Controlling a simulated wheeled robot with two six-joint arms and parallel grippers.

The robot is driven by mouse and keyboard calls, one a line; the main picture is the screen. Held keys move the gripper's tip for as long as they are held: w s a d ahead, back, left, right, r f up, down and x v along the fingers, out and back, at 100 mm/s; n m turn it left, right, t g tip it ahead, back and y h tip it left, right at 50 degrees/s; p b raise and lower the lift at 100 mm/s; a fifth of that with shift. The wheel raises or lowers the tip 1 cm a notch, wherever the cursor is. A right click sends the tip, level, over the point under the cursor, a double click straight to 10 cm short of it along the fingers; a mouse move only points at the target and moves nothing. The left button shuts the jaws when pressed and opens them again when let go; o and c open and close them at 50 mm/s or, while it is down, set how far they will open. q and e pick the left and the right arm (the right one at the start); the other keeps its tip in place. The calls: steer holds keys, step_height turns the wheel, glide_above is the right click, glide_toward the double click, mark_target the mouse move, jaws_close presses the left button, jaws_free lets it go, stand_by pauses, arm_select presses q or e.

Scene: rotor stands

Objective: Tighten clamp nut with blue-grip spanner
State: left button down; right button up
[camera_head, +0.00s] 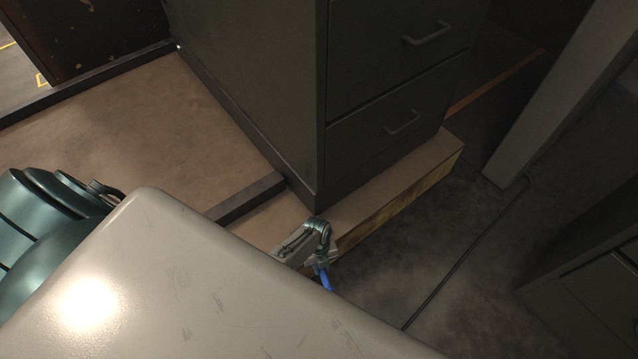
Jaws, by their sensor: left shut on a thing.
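My left gripper (322,262) shows just past the edge of a pale rounded surface that fills the foreground. It is shut on the blue-grip spanner (327,281), of which only a short blue piece shows below the fingers. The rest of the spanner is hidden by the gripper and the pale surface. The gripper is in front of the lower corner of a dark cabinet, near the edge of a wooden platform. I cannot tell whether it touches either. The clamp nut and the rotor stand are not visible. My right gripper is not in view.
The dark cabinet (375,165) with drawer handles stands on the brown wooden platform (130,120). A grey post (560,95) rises at the right, and another dark cabinet (600,285) is at lower right. Open dark floor (440,240) lies between them, crossed by a thin dark line.

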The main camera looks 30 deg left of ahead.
arm_select(q)
steer(key=shift+w+d+r, duration=0.1)
stand_by(0.4)
steer(key=shift+s+d+p+v, duration=0.15)
steer(key=shift+p+v, duration=0.85)
steer(key=shift+p, duration=0.1)
steer(key=shift+s+d+p+v, duration=0.15)
steer(key=shift+d+p+v, duration=0.05)
steer(key=shift+p+v, duration=0.85)
steer(key=w+d+n+t+b, duration=0.2)
steer(key=w+n+b, duration=0.4)
steer(key=w+n, duration=0.6)
steer(key=w+d, duration=0.1)
steer(key=w, duration=0.2)
steer(key=shift+f+n+t+h+b, duration=0.3)
steer(key=shift+t, duration=0.1)
steer(key=shift+w+f, duration=0.15)
steer(key=shift+f, duration=0.05)
